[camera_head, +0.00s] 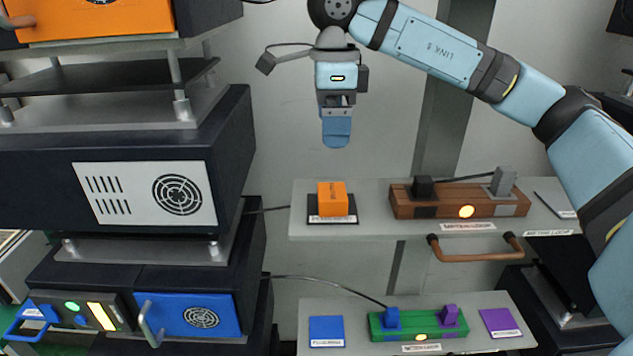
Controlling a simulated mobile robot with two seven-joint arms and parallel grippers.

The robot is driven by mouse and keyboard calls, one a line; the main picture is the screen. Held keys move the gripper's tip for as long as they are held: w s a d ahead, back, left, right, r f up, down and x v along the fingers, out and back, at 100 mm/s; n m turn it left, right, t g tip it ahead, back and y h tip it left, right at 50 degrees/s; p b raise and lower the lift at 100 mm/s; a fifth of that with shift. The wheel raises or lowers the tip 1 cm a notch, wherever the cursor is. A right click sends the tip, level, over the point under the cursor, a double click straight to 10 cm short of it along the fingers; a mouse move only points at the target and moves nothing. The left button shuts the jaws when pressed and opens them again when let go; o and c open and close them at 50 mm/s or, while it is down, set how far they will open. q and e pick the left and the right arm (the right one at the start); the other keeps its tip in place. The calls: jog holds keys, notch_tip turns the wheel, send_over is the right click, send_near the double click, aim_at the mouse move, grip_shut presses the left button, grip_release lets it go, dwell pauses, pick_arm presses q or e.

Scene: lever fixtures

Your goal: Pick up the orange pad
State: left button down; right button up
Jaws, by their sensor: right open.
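The orange pad (332,197) shows as a small orange block with a thin marking on its front. It sits on a dark labelled plate (347,220) at the left end of the upper grey shelf. My right gripper (337,132) hangs above it in the picture, pointing down, with clear space between them. It is seen edge-on, so only one blue finger shows clearly; it is open and nothing shows in it. My left gripper is out of view.
A brown lever fixture (460,203) stands right of the orange pad. The lower shelf holds a blue pad (326,330), a green lever fixture (418,325) and a purple pad (500,322). Stacked dark equipment (100,235) fills the left side. A copper handle (475,256) juts below the upper shelf.

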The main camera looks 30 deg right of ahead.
jog(key=p, duration=0.2)
send_over(332, 191)
notch_tip(332, 191, down, 7)
jog(key=shift+f, duration=0.5)
jog(key=shift+f+p, duration=0.35)
jog(key=shift+f, duration=0.25)
notch_tip(332, 191, down, 4)
jog(key=shift+r+p, duration=0.2)
jog(key=shift+p, duration=0.5)
jog(key=shift+f, duration=0.35)
jog(key=shift+c, duration=0.9)
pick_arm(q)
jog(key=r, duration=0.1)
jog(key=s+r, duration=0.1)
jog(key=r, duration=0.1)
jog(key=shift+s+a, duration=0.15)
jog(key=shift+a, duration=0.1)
pick_arm(e)
jog(key=c, duration=0.8)
